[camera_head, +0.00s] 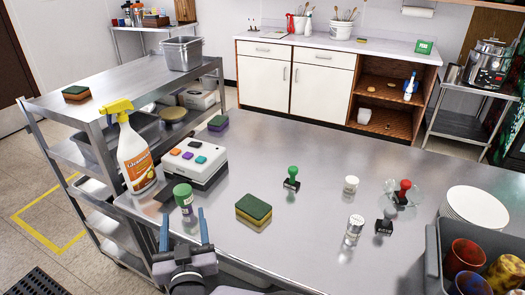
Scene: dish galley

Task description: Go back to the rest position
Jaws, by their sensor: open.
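My gripper (183,213) is at the lower left of the head view, at the near edge of the steel counter (300,240). Its two blue fingers point up and away and stand apart, with nothing held between them. A small jar with a green lid (183,192) stands on the counter just beyond the fingertips. I cannot tell how close the fingers are to it. My arm runs off the bottom of the picture.
A spray bottle (136,155) and a white box with coloured buttons (194,162) stand behind the jar. A green-and-yellow sponge (253,212) lies to the right. Stamps, a glass shaker (353,230), plates (474,207) and a grey bin (434,265) of cups occupy the right side.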

